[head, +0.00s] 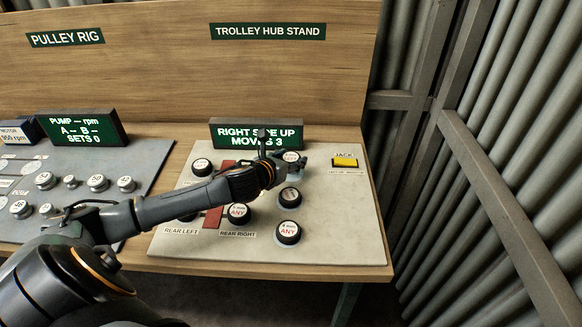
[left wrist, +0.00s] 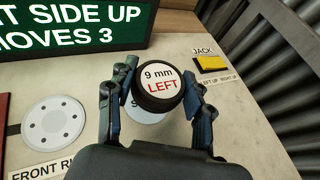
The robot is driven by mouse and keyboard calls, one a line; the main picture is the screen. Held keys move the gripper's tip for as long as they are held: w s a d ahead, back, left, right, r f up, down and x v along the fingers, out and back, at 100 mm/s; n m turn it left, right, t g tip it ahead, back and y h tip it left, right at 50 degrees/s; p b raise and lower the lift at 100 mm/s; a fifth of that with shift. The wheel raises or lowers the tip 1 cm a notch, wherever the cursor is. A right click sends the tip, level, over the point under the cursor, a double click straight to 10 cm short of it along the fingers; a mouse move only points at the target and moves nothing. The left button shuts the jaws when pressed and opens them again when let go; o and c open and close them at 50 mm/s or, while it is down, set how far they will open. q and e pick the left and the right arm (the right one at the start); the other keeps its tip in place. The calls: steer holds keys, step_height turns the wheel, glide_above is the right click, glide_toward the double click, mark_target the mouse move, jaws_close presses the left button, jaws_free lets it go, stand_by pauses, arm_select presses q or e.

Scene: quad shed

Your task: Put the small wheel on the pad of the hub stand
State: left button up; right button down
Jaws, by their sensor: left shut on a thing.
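The wheel in my left gripper (left wrist: 160,98) is black with a white cap marked "9 mm LEFT" (left wrist: 161,80). The fingers are shut on its sides. A pale round spot with a partly hidden "9" shows below it; the wheel covers part of this spot, and I cannot tell the gap. In the head view the left gripper (head: 290,160) is at the back right of the hub stand board (head: 340,225). A grey round pad with dots (left wrist: 52,122) lies bare to the left, by the "FRONT R..." label. My right gripper is not in view.
Other black wheels stand on the board: back left (head: 202,167), rear right (head: 238,213), and two at right (head: 289,197) (head: 288,232). A yellow jack button (head: 345,163) is at right. A display (head: 256,134) reads "RIGHT SIDE UP MOVES 3". The board's right front is clear.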

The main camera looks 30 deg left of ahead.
mark_target(291, 174)
arm_select(q)
steer(key=shift+w+a+f, duration=0.1)
steer(key=shift+w+f, duration=0.1)
step_height(291, 174, down, 3)
steer(key=shift+w+f, duration=0.1)
steer(key=shift+w, duration=0.05)
steer(key=shift+f, duration=0.3)
steer(key=o, duration=1.2)
steer(key=shift+c, duration=0.2)
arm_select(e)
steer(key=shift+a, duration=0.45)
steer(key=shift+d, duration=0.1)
